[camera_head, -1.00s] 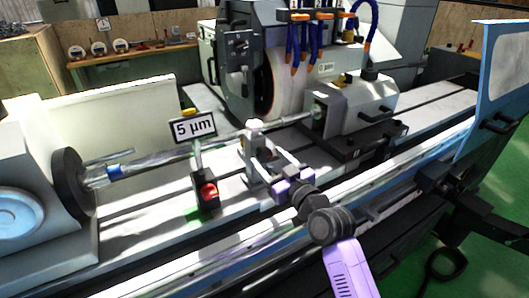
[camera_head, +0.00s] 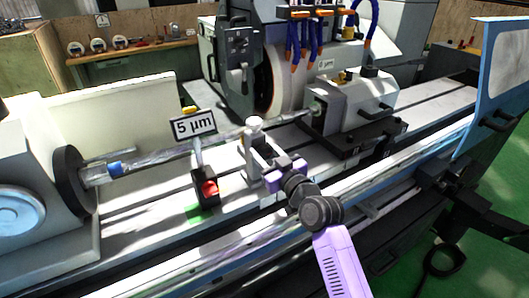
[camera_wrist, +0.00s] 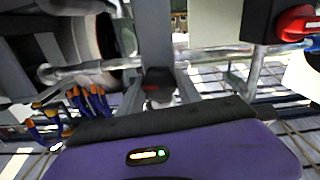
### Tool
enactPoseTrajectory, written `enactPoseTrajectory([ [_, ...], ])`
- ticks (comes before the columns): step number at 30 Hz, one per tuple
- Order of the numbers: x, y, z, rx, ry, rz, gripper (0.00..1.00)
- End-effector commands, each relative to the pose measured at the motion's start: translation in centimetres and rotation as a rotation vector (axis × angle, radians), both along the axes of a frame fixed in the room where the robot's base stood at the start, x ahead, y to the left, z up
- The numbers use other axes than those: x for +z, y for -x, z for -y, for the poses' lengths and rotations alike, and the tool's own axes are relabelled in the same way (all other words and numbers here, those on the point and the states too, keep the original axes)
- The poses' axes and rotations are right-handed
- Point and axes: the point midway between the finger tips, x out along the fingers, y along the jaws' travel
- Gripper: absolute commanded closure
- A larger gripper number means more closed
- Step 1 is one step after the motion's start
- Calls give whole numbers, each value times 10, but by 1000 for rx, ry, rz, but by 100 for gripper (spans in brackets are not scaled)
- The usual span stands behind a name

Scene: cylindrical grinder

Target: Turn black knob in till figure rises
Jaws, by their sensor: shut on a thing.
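The steady rest (camera_head: 254,140) stands on the machine bed around the long shiny workpiece (camera_head: 155,158). My purple gripper (camera_head: 270,162) is at its front side, and my wrist hides most of the contact. In the wrist view, the black knob (camera_wrist: 158,86) sits between my two grey fingers, which are shut on it. A white sign (camera_head: 194,126) above the bed reads 5 µm. It stands on a black box with a red knob (camera_head: 210,188), to the left of my gripper. The red knob also shows at upper right in the wrist view (camera_wrist: 297,24).
The grinding wheel (camera_head: 278,80) and blue-orange coolant hoses (camera_head: 305,42) are behind the workpiece. The tailstock (camera_head: 350,104) is to the right and the chuck (camera_head: 72,181) to the left. A blue-framed guard (camera_head: 500,75) stands at far right.

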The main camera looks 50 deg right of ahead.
Motion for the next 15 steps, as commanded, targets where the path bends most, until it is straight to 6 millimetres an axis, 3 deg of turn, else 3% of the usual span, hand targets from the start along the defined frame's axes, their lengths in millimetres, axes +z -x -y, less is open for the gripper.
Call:
enactPoseTrajectory([
  [15,0,1,1,0,-239,69,100],
])
